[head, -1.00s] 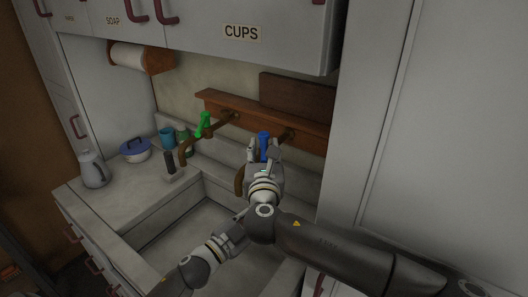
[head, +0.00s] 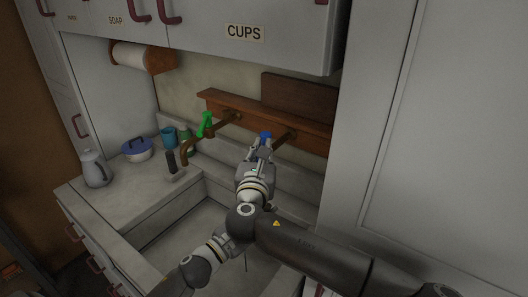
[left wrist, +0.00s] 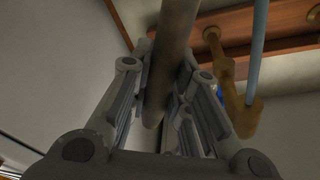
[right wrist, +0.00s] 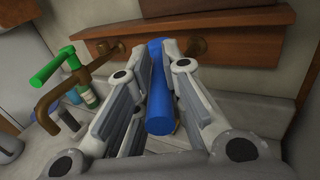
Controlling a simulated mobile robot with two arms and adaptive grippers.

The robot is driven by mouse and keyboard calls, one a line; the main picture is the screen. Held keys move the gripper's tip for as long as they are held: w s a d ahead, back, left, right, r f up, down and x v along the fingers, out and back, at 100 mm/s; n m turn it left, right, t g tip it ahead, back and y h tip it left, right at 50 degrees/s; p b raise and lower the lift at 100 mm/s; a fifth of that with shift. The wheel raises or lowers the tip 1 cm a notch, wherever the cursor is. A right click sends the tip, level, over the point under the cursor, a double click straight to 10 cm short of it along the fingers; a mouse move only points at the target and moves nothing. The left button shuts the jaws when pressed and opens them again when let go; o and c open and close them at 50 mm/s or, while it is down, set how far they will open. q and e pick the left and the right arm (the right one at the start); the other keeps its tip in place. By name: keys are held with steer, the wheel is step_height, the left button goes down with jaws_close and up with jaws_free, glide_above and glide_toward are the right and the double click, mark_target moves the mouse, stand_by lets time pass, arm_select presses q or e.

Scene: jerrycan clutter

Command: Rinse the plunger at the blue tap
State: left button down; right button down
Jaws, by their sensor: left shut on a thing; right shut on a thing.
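My right gripper (head: 262,152) is shut on the blue handle (head: 265,137) of the blue tap. In the right wrist view the blue handle (right wrist: 158,85) lies between the fingers. The tap's brass spout (left wrist: 243,112) shows in the left wrist view, with a thin pale-blue stream (left wrist: 259,45) at its mouth. My left gripper (left wrist: 165,100) is shut on a grey-brown rod (left wrist: 170,55), apparently the plunger's handle. The stream passes beside the rod in that view, apart from it. In the head view my left gripper (head: 234,238) is over the sink, below my right arm; the plunger's head is hidden.
The green tap (head: 207,124) is left of the blue one on the wooden rail (head: 300,134). The sink basin (head: 175,235) has free room at left.

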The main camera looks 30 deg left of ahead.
steer(key=c, duration=1.5)
jaws_free()
steer(key=shift+s, duration=0.1)
steer(key=shift+o, duration=0.2)
steer(key=shift+s+d+f, duration=0.15)
steer(key=shift+s+d, duration=0.1)
steer(key=shift+s, duration=0.25)
steer(key=v, duration=1)
steer(key=shift+s+d, duration=0.2)
steer(key=shift+s, duration=0.15)
